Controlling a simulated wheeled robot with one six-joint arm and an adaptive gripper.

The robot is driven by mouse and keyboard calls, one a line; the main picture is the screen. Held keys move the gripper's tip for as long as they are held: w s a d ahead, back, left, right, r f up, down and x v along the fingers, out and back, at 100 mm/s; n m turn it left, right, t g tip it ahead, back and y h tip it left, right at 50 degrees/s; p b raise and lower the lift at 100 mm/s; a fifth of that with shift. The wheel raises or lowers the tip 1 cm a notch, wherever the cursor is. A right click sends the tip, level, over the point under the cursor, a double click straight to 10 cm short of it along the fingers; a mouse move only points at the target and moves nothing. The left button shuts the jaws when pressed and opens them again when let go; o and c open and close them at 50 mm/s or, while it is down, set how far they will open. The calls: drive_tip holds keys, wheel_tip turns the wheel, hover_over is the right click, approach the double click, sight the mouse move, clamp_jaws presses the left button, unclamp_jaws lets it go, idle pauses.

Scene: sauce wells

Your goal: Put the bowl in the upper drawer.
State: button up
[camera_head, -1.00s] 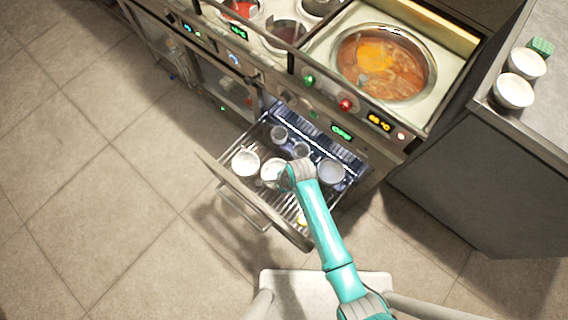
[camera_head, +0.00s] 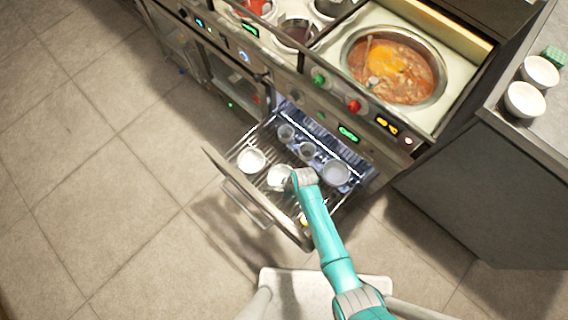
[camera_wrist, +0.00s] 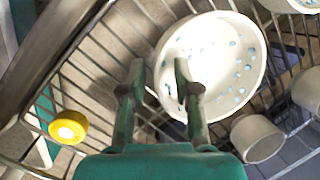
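The open pulled-out drawer (camera_head: 232,176) has a wire rack and a front panel with a handle. A white bowl with blue specks (camera_wrist: 225,62) rests on the rack; it also shows in the head view (camera_head: 277,178), partly hidden by my wrist. My gripper (camera_wrist: 160,68) is open, with its fingers apart on either side of the bowl's near-left rim. One fingertip appears over the bowl's inside and the other outside it. I cannot tell whether either touches. In the head view my fingers are hidden behind my wrist.
Other white bowls (camera_head: 251,160) (camera_head: 336,173) and small cups (camera_head: 286,133) (camera_head: 307,151) share the rack. A yellow-rimmed item (camera_wrist: 68,127) lies near the drawer's front corner. Two white bowls (camera_head: 525,100) (camera_head: 540,71) stand on the right counter. A soup pot (camera_head: 398,65) sits above.

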drive_tip(key=shift+r, duration=0.1)
drive_tip(key=v, duration=1.2)
drive_tip(key=s+d+r+n+t+h, duration=0.1)
drive_tip(key=s+d+r+n+t, duration=0.25)
drive_tip(key=s+d, duration=0.35)
drive_tip(key=s+d+r+n+t, duration=0.35)
drive_tip(key=s+d, duration=0.25)
drive_tip(key=s, duration=0.2)
drive_tip(key=s+d+r+n+t, duration=0.1)
drive_tip(key=s+r, duration=0.3)
drive_tip(key=r, duration=0.4)
drive_tip(key=s+d+r+n+t+h, duration=0.1)
drive_tip(key=s+d+r+n+t, duration=0.1)
drive_tip(key=r, duration=0.6)
drive_tip(key=s+d+r+n+t+h, duration=0.1)
drive_tip(key=s+r+n+t, duration=0.3)
drive_tip(key=r, duration=0.5)
drive_tip(key=shift+s+d+n, duration=0.45)
drive_tip(key=shift+s+n, duration=0.15)
drive_tip(key=shift+s, duration=0.25)
